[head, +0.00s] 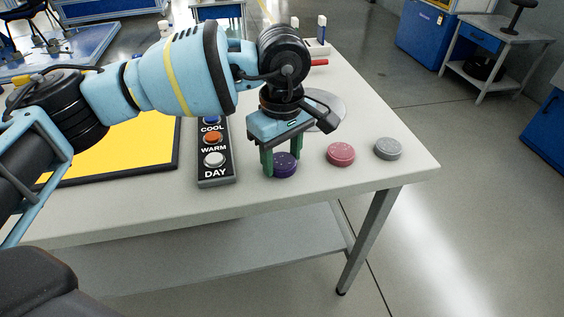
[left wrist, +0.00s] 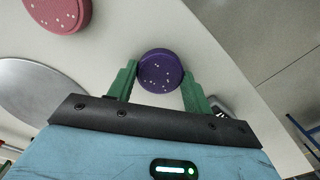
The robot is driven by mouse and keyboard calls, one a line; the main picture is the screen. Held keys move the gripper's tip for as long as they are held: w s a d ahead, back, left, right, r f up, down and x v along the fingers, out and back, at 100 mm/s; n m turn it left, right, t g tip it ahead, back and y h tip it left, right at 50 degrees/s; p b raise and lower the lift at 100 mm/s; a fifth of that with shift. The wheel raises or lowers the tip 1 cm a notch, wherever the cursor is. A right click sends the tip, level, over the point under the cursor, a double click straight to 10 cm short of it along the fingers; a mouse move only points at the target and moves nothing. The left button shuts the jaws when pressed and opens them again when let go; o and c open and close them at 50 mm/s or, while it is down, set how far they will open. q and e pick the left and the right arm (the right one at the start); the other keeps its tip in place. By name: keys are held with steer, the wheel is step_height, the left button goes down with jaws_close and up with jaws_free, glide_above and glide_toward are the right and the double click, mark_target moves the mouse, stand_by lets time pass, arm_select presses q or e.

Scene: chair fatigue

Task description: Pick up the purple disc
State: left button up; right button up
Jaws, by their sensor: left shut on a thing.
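The purple disc (head: 285,166) is near the front edge of the white table, between the green fingers of my left gripper (head: 281,160). In the left wrist view the purple disc (left wrist: 160,71) has small pale dots, and the left gripper's fingers (left wrist: 158,84) are at its two sides. The left gripper is shut on the disc. I cannot tell whether the disc is clear of the tabletop. My right gripper is not in view.
A pink disc (head: 341,154) and a grey disc (head: 388,149) lie to the right on the table (head: 130,210). A black panel (head: 216,180) with labelled buttons stands to the left, beside a yellow board (head: 120,150). A round grey plate (head: 326,112) lies behind the gripper.

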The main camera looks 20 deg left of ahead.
mark_target(282, 161)
arm_select(q)
steer(key=shift+r, duration=0.15)
steer(key=shift+c, duration=0.2)
steer(key=shift+r, duration=0.55)
step_height(282, 161, up, 2)
steer(key=shift+r, duration=0.1)
steer(key=s+d+r, duration=0.1)
steer(key=s+d, duration=0.1)
steer(key=s, duration=1.4)
steer(key=shift+r, duration=0.2)
